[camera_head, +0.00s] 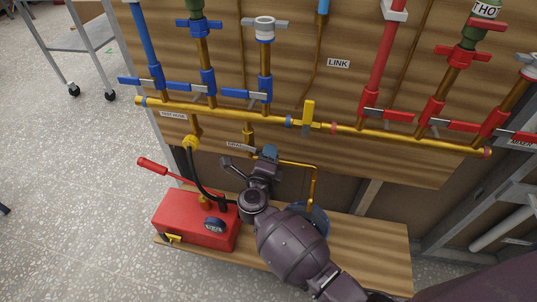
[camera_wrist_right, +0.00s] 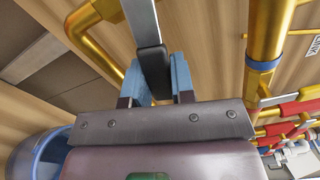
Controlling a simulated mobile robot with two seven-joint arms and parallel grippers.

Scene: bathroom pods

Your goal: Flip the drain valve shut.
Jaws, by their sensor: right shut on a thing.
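The DRAIN label (camera_head: 238,147) is on the wooden panel below the brass manifold (camera_head: 230,112). A short brass drop pipe (camera_head: 248,133) hangs beside it; my gripper hides the drain valve body below in the head view. My right gripper (camera_head: 269,153) is at this valve. In the right wrist view its blue finger pads (camera_wrist_right: 165,78) are closed around the black grip (camera_wrist_right: 153,67) of a flat metal lever (camera_wrist_right: 141,20). The lever's far end is out of that view. My left gripper is not in view.
A red test pump (camera_head: 190,220) with a black hose (camera_head: 203,184) stands left of my right arm on the wooden shelf (camera_head: 360,247). A yellow drain pipe (camera_head: 314,185) bends down to a blue bucket (camera_head: 318,216). Blue and red valve levers line the manifold above.

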